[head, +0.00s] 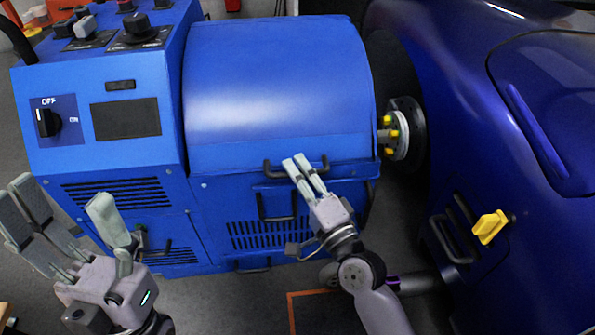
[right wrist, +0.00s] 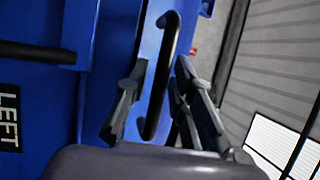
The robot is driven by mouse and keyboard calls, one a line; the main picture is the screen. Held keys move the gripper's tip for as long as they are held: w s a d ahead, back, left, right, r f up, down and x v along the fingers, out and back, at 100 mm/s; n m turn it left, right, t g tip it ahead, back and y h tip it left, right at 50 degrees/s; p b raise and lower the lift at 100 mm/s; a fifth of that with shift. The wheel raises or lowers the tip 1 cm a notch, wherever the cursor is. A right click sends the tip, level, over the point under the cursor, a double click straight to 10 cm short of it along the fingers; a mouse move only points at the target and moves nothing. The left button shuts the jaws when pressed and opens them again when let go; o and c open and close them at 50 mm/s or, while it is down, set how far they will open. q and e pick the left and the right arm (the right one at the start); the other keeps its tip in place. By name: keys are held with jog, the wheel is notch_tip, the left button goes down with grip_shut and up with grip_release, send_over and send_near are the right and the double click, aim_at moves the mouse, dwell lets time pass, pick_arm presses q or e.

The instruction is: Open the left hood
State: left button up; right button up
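The left hood (head: 280,85) is a curved blue cover on the blue machine and sits closed. A black bar handle (head: 284,175) runs along its lower front edge. My right gripper (head: 304,160) is at this handle, its fingers reaching over it in the head view. In the right wrist view the handle (right wrist: 160,85) lies between the two spread fingers of the right gripper (right wrist: 157,72); I see no clear grip on it. My left gripper (head: 68,205) is open and empty, in front of the machine's control cabinet at the left.
The control cabinet (head: 125,115) with knobs and a dark screen stands left of the hood. A dark blue car (head: 450,90) and a wheel hub (head: 398,135) with yellow nuts are close at the right. A lower panel handle (head: 263,207) sits below. A LEFT label (right wrist: 9,118) shows.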

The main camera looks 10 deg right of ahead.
grip_shut()
dwell(0.5)
